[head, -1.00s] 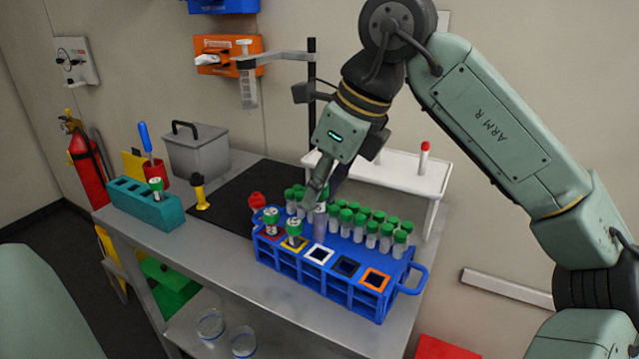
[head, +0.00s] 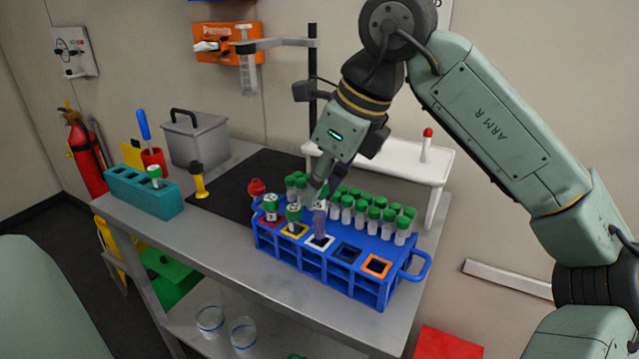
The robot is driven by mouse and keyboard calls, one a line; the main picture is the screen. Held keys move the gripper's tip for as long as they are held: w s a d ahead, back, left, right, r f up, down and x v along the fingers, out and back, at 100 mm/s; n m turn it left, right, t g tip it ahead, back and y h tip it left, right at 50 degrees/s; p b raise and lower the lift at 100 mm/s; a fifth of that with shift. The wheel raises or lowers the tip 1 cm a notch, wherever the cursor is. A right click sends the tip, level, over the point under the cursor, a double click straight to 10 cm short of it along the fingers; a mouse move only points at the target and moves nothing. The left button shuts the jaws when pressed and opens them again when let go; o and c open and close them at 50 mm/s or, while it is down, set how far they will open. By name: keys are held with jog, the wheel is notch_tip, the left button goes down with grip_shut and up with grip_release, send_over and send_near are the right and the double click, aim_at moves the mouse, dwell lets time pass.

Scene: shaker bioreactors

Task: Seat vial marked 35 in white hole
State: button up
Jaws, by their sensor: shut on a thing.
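My gripper (head: 319,192) is shut on a vial (head: 320,222) and holds it roughly upright over the front row of the blue rack (head: 340,287). A small mark shows near the vial's top, partly hidden by the fingers; I can make out what looks like a 5. The white-framed hole (head: 319,243) is in the middle of the front row. The vial's lower end overlaps the hole in this view; I cannot tell how far it is inside.
The dark blue (head: 348,252) and orange (head: 376,266) holes at right are empty. Several green-capped vials (head: 374,217) fill the rows behind. A teal rack (head: 143,194) stands at far left.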

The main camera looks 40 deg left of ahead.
aim_at(320, 238)
jog(key=shift+f+b, duration=2.45)
jog(key=shift+f, duration=0.85)
dwell(3.2)
jog(key=o, duration=0.9)
jog(key=shift+o, duration=0.2)
jog(key=v, duration=1.2)
